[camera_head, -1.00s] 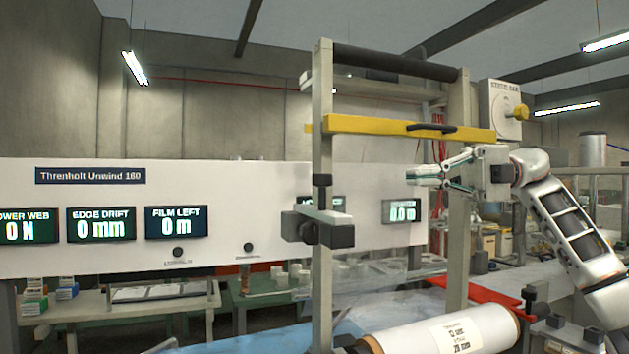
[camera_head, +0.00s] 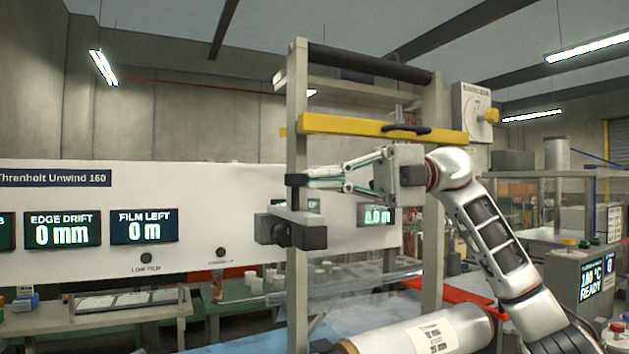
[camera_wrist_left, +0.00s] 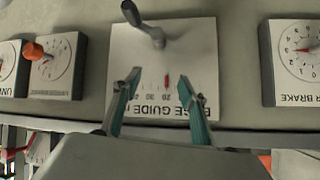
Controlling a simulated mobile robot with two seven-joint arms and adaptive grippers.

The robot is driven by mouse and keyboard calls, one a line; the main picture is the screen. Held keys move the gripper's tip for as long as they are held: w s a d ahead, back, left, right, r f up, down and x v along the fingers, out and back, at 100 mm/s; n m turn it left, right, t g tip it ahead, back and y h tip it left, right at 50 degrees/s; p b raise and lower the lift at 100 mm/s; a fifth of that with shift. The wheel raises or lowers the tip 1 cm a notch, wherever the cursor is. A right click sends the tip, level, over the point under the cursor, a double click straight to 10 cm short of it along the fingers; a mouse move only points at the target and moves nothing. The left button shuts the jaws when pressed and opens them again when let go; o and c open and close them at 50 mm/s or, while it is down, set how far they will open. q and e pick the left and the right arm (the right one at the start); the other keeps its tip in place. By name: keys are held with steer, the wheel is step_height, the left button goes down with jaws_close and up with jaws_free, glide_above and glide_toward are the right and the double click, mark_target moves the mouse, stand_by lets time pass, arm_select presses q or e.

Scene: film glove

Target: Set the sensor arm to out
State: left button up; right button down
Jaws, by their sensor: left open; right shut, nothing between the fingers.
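The sensor arm (camera_head: 299,216) appears to be the light bar with dark blocks on the left upright of the frame, in the head view. A black piece (camera_head: 297,180) sits on the upright just above it. My right gripper (camera_head: 310,181) is shut and empty, its fingertips at that black piece; I cannot tell whether they touch. My left gripper (camera_wrist_left: 155,85) is out of the head view. In the left wrist view it is open and empty in front of a guide plate (camera_wrist_left: 135,60) with a grey lever (camera_wrist_left: 150,32) and a red pointer.
A yellow bar (camera_head: 370,127) with a black handle spans the frame above my right gripper. A film roll (camera_head: 410,335) lies below. A white panel (camera_head: 100,250) with displays stands behind. A dial box (camera_head: 470,112) with a yellow knob is at the upper right.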

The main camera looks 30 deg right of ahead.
steer(key=shift+a, duration=0.55)
steer(key=shift+a+t+p, duration=0.15)
steer(key=shift+t+p, duration=0.15)
steer(key=shift+p, duration=0.15)
stand_by(0.4)
